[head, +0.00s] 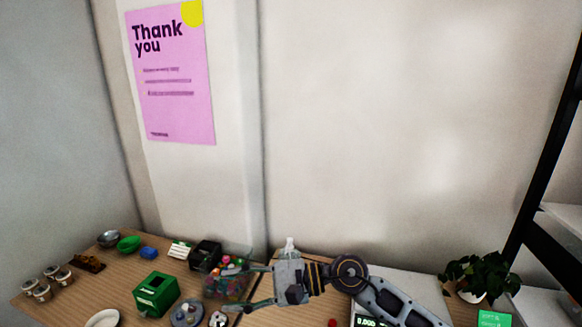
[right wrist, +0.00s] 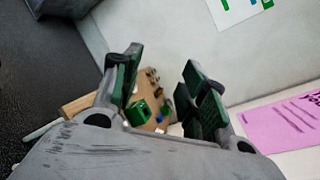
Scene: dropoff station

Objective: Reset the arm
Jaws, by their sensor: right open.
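My right arm comes in from the lower right in the head view. My right gripper (head: 230,288) points left, with its two fingers spread apart and nothing between them. It is above the wooden table (head: 110,275), in front of a clear container (head: 208,287) of colourful round items, which it partly hides. In the right wrist view, my right gripper (right wrist: 160,85) shows its two dark green finger pads wide apart, with the table and a green box (right wrist: 138,112) seen far off between them. My left gripper is in neither view.
The green box (head: 156,294), a black box (head: 205,254), several cups (head: 43,292), a green bowl (head: 129,244) and a white plate (head: 103,318) stand on the table. A scale display (head: 368,321) and a potted plant (head: 478,275) are at right. A wall with a pink poster (head: 172,75) is behind.

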